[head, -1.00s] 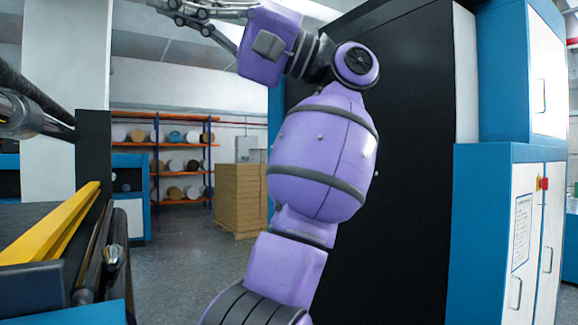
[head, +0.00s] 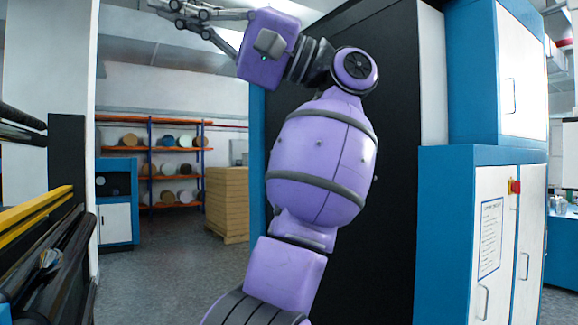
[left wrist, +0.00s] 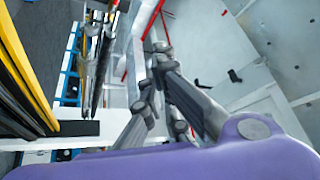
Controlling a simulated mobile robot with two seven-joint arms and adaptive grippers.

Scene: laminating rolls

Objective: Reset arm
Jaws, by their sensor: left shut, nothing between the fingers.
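My left arm, purple with grey bands, rises from the bottom middle of the head view. Its left gripper (head: 185,12) is raised at the top left, with dark jointed fingers pointing left, cut slightly by the upper edge. The gripper also shows in the left wrist view (left wrist: 150,100), where its fingers are shut with nothing held between them. No object touches the fingers. My right gripper is not in view.
A machine with a yellow bar (head: 35,213) and dark rollers stands at left. A tall black panel (head: 400,140) is behind my arm. Blue-and-white cabinets (head: 432,215) stand at right. Grey floor (head: 165,275) is open between.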

